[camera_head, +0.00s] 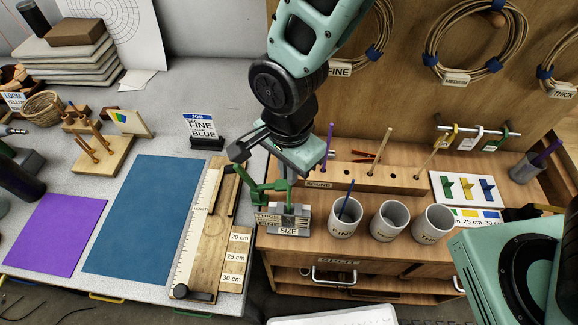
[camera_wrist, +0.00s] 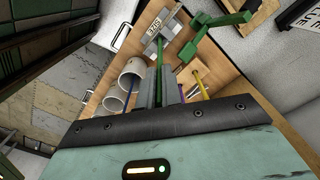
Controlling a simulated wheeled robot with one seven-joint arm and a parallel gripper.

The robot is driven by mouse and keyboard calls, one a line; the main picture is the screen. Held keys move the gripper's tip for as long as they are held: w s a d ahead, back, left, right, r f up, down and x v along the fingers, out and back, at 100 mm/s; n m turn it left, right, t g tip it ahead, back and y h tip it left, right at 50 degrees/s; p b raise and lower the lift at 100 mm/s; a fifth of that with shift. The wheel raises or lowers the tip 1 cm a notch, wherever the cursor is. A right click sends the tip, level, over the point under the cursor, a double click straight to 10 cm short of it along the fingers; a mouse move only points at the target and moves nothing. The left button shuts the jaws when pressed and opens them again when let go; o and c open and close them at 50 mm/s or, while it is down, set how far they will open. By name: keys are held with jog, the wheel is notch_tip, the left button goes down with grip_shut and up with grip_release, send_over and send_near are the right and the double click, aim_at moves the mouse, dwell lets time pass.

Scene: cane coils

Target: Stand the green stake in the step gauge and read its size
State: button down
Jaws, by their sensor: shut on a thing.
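The step gauge (camera_head: 289,226), a grey stepped block labelled SIZE with a green bracket (camera_head: 268,186), stands at the left front of the wooden bench. It also shows near the top of the wrist view (camera_wrist: 155,40).
Three white cups (camera_head: 390,221) stand right of the gauge, one holding a blue stick. Behind them a wooden rack (camera_head: 365,177) holds upright sticks. Left are a length board (camera_head: 210,250), a JOB sign (camera_head: 203,131) and blue (camera_head: 145,215) and purple (camera_head: 62,235) mats.

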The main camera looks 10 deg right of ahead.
jog(key=shift+f+b, duration=1.1)
jog(key=shift+f, duration=0.55)
jog(key=c, duration=1.5)
grip_release()
jog(key=shift+r, duration=0.1)
jog(key=shift+r, duration=0.1)
notch_tip(320, 180, up, 17)
jog(key=b, duration=0.2)
jog(key=shift+r, duration=0.15)
